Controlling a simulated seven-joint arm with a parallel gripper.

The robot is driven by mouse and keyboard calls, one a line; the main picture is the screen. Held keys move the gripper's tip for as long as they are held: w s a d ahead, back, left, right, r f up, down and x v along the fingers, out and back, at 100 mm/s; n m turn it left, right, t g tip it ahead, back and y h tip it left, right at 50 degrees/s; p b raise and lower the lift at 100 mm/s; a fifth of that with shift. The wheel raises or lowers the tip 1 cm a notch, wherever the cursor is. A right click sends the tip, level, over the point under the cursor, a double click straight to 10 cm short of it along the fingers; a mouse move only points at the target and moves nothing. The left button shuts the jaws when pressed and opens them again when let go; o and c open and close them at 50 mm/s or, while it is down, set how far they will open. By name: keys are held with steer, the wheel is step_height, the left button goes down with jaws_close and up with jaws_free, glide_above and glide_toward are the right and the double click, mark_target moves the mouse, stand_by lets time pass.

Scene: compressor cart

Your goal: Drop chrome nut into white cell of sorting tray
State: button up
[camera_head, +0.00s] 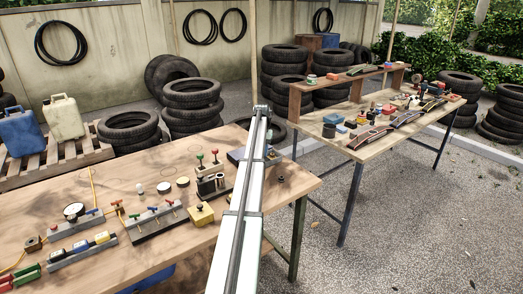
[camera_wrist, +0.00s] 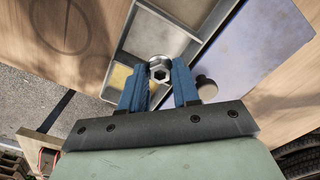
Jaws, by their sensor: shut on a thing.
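My gripper (camera_wrist: 159,76) has blue fingers, shut on the chrome nut (camera_wrist: 160,66). The nut shows its hexagonal hole, between the fingertips in the wrist view. Behind it lies the sorting tray (camera_wrist: 123,46), with pale metal dividers. A whitish cell (camera_wrist: 150,36) lies just above the nut in the picture, and a yellowish cell (camera_wrist: 120,75) is to the left. The nut overlaps the lower part of the whitish cell; its height above the tray cannot be told. In the head view my arm hides the gripper and nut.
A bluish-grey panel (camera_wrist: 258,45) lies right of the tray, with a dark round knob (camera_wrist: 207,88) near it. In the head view, the wooden bench (camera_head: 130,255) holds a valve rack (camera_head: 155,222), a yellow block (camera_head: 201,214) and a gauge (camera_head: 73,211). A second table (camera_head: 365,148) stands behind.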

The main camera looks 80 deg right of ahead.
steer(key=o, duration=1.1)
step_height(320, 180, up, 14)
steer(key=shift+f, duration=0.1)
stand_by(0.5)
